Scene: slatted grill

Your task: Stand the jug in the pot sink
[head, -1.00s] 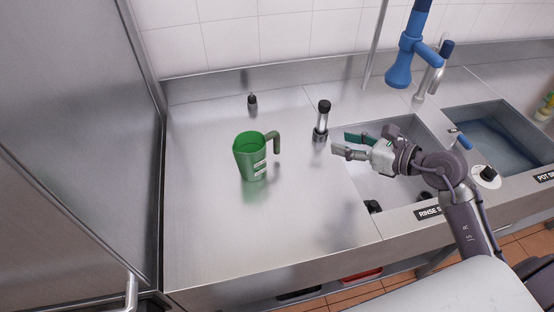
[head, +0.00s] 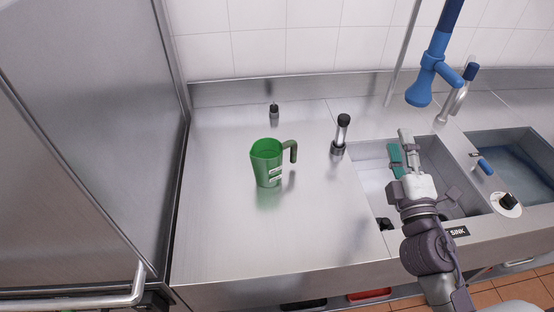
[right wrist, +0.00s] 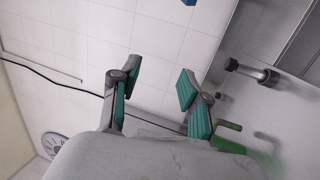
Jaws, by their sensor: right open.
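The green jug (head: 266,163) stands upright on the steel counter, its handle toward the right. Part of it shows blurred at the lower right of the right wrist view (right wrist: 228,144). My right gripper (head: 403,146) is open and empty above the rinse sink, to the right of the jug and apart from it. Its two teal-padded fingers also show in the right wrist view (right wrist: 157,85). The pot sink (head: 510,158) is at the far right, a basin with bluish water, partly cut off by the frame. My left gripper is not in view.
A pepper-mill-like cylinder (head: 340,137) stands between jug and rinse sink (head: 374,179). A small dark bottle (head: 274,111) stands behind the jug. A blue spray head (head: 421,88) hangs above the sinks. A steel cabinet (head: 90,110) bounds the left. The counter front is clear.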

